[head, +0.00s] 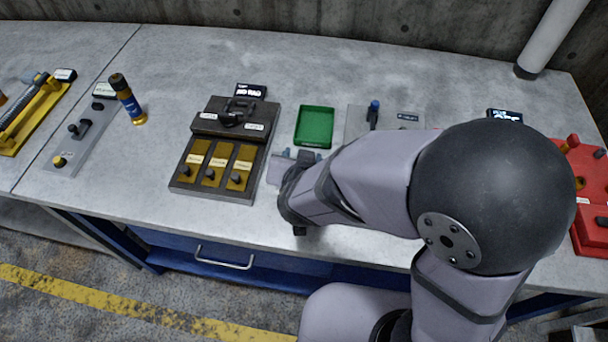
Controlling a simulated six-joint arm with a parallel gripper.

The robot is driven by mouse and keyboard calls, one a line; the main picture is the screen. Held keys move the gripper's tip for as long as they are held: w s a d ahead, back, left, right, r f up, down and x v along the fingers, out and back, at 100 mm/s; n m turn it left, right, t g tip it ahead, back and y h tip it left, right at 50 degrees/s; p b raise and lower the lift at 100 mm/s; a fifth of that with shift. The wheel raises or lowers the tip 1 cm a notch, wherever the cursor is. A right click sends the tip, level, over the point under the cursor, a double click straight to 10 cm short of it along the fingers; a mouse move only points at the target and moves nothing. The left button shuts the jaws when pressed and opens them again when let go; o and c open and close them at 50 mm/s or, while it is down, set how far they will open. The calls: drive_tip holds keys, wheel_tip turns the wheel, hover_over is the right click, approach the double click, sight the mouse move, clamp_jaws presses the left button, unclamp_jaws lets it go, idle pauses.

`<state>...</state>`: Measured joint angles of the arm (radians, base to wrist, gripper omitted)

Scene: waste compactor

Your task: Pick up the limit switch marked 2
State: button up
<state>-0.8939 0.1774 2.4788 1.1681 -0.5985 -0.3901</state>
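No limit switch with a readable 2 can be made out, as the markings are too small to read. My gripper (299,160) is over the middle of the bench, just right of a dark fixture (215,188). My wrist and arm cover most of it, and its fingers cannot be made out clearly. A pale grey plate (275,172) shows partly beside it. The dark fixture carries several brass-coloured plates with black knobs and small labels. Whether any of these is a limit switch I cannot tell.
A green tray (315,125) lies behind my gripper. A grey plate (409,122) with a blue-topped part is behind my arm. A red unit (590,225) stands far right. The bench front (120,190) is clear left of the fixture.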

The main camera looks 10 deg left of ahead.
drive_tip(key=s+t+b, duration=0.1)
drive_tip(key=s, duration=0.1)
drive_tip(key=s+f+t+h+b, duration=0.1)
drive_tip(key=s, duration=0.1)
drive_tip(key=s+f+t+h+b, duration=0.1)
drive_tip(key=s+b, duration=0.1)
drive_tip(key=shift+a+f, duration=0.1)
drive_tip(key=shift+a, duration=0.25)
drive_tip(key=shift+s+d+h+b, duration=0.2)
drive_tip(key=shift+s+h+b, duration=0.1)
drive_tip(key=shift+s, duration=0.3)
drive_tip(key=shift+w+r+x, duration=0.1)
drive_tip(key=shift+r+x, duration=0.05)
drive_tip(key=shift+x, duration=1.05)
drive_tip(key=shift+w+r+x, duration=0.1)
drive_tip(key=shift+r+x, duration=0.05)
drive_tip(key=shift+x, duration=1.05)
drive_tip(key=shift+w+r+x, duration=0.1)
drive_tip(key=shift+r+x, duration=0.05)
drive_tip(key=shift+x, duration=1.05)
drive_tip(key=shift+a, duration=0.15)
clamp_jaws()
